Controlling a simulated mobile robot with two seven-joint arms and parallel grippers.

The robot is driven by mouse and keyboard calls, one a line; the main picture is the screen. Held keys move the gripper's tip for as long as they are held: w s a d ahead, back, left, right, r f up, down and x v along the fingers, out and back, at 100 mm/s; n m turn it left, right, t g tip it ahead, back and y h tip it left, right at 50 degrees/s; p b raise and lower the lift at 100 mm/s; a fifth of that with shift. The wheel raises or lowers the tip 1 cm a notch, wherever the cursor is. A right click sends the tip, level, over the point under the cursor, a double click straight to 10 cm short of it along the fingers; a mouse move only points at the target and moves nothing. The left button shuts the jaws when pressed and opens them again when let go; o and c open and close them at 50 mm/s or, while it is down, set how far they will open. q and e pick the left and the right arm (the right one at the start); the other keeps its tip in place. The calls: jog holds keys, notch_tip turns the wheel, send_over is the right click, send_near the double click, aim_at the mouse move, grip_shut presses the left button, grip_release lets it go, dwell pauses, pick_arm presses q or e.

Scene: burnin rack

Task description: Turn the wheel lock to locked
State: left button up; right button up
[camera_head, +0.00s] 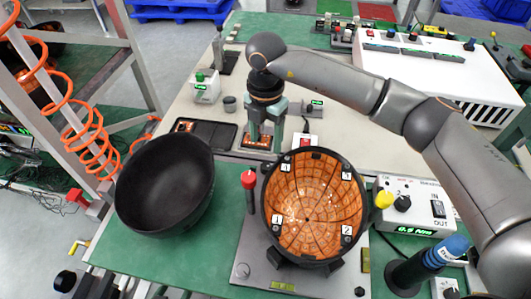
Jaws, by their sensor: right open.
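My right gripper (264,143) points down over the middle of the bench, its two greenish fingers apart, behind an orange-lined bowl. Between and just below the fingers is a small dark item with an orange top (257,142); I cannot tell whether they touch it. My left gripper is not in view. I cannot identify the wheel lock for sure. A red-topped lever (249,180) stands left of the bowl, and a small yellow-and-red handle (77,246) shows at the lower left, by dark round parts near the floor. No lock state can be read.
The orange-lined bowl (307,215) sits in a fixture on a grey plate (252,245). A black bowl (165,185) stands left. A control box (415,212) and a blue-topped handle (440,255) are right. An orange coiled hose (90,140) hangs on the left frame.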

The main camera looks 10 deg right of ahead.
notch_tip(320, 180, up, 3)
jog(key=shift+r, duration=0.2)
jog(key=shift+s, duration=0.1)
dwell(0.4)
